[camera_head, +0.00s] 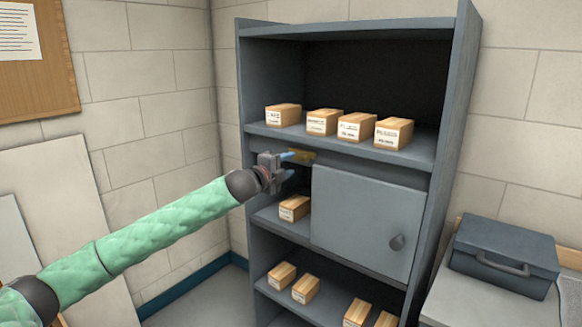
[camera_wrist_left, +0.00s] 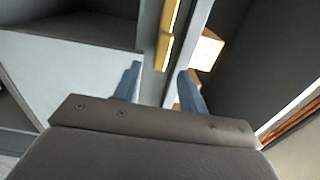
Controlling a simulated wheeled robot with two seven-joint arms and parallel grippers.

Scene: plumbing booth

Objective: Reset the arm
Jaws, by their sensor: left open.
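My left gripper (camera_head: 291,167) is at the left front of the grey shelving unit (camera_head: 455,110), level with the opening beside the grey sliding panel. Its two blue fingers stand apart with nothing held between them. In the left wrist view the open fingers (camera_wrist_left: 160,82) point toward a pale shelf edge and a yellow piece (camera_wrist_left: 166,38). The yellow piece also shows just beyond the upper finger in the head view (camera_head: 304,157). I cannot tell whether a finger touches it. My right gripper is not in view.
Several labelled boxes (camera_head: 323,122) stand on the upper shelf. One box (camera_head: 293,209) is just below the gripper, left of the grey panel (camera_head: 365,215). More boxes (camera_head: 305,288) are on the lower shelf. A dark case (camera_head: 505,255) lies on the right. Left of the unit is open.

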